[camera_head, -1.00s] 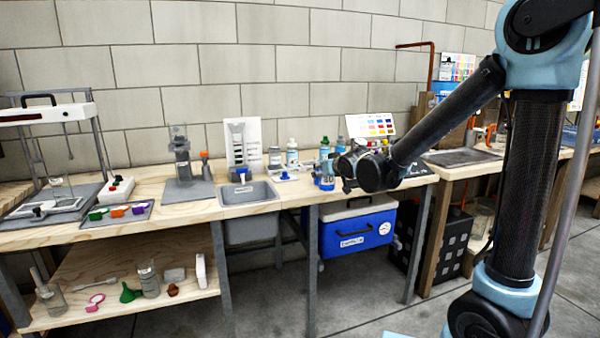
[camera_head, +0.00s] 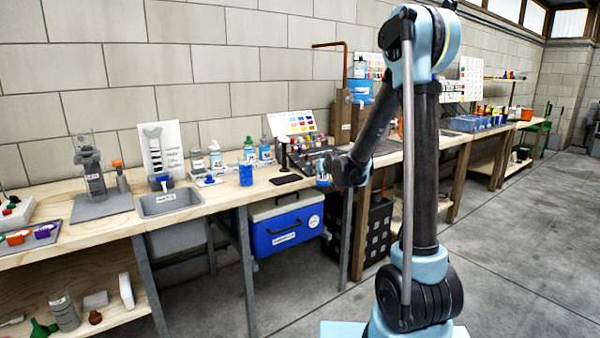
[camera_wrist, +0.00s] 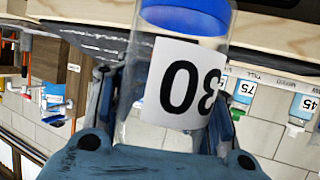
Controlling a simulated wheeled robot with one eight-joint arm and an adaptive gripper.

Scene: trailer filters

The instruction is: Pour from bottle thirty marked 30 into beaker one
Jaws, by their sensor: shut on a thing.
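Bottle thirty (camera_wrist: 182,85) fills the middle of the wrist view, clear with a white label reading 30 and blue at its lower end. The picture is upside down there, so the bottle stands about upright. My gripper (camera_wrist: 165,130) is shut around it, with a dark finger on each side. In the head view my gripper (camera_head: 330,178) holds the small blue-looking bottle (camera_head: 322,172) at the bench's front edge. A blue-filled container (camera_head: 246,175) stands on the bench to its left. I cannot read its mark or tell whether it is beaker one.
Several bottles (camera_head: 215,156) stand at the back of the wooden bench. A grey sink (camera_head: 168,202) is to the left. A blue cooler (camera_head: 285,225) sits below. The floor on the right is clear.

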